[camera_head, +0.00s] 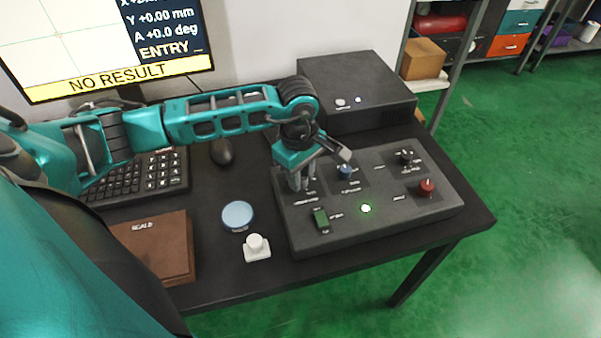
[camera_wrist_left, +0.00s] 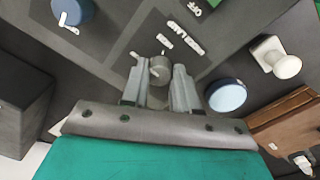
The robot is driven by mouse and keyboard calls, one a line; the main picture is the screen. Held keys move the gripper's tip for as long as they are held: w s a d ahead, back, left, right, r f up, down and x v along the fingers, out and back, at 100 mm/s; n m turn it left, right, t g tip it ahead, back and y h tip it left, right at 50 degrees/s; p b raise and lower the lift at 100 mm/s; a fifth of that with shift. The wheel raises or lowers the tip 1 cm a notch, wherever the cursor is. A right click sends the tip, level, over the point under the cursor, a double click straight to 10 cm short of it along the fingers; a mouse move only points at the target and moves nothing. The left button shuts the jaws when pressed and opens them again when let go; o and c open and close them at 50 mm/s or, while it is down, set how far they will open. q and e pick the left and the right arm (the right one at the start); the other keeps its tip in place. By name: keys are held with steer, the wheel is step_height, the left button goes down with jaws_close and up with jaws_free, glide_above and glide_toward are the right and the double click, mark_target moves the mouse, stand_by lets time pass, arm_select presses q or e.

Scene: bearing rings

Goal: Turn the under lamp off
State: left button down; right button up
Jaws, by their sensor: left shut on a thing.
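The dark control panel (camera_head: 400,222) lies on the table, with several knobs and printed labels too small to read surely. My left gripper (camera_head: 301,184) is over the panel's left part, fingers pointing down. In the left wrist view, its fingers are closed around a small grey knob (camera_wrist_left: 160,69), with a white label beside it. In the head view the fingers hide most of this knob. A blue knob (camera_head: 345,172) stands right of the gripper; it also shows in the wrist view (camera_wrist_left: 72,12). My right gripper is not in view.
The panel also has a green switch (camera_head: 321,219), a lit green light (camera_head: 365,208), a red knob (camera_head: 427,187) and a black knob (camera_head: 406,157). A blue disc (camera_head: 237,215) and a white knobbed piece (camera_head: 256,247) lie left. A black box (camera_head: 357,92) stands behind.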

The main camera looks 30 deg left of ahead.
arm_select(q)
steer(key=shift+n, duration=0.4)
steer(key=n, duration=0.4)
steer(key=shift+b, duration=0.35)
steer(key=n, duration=1.3)
steer(key=shift+n, duration=0.4)
steer(key=c, duration=0.9)
jaws_free()
steer(key=shift+o, duration=0.2)
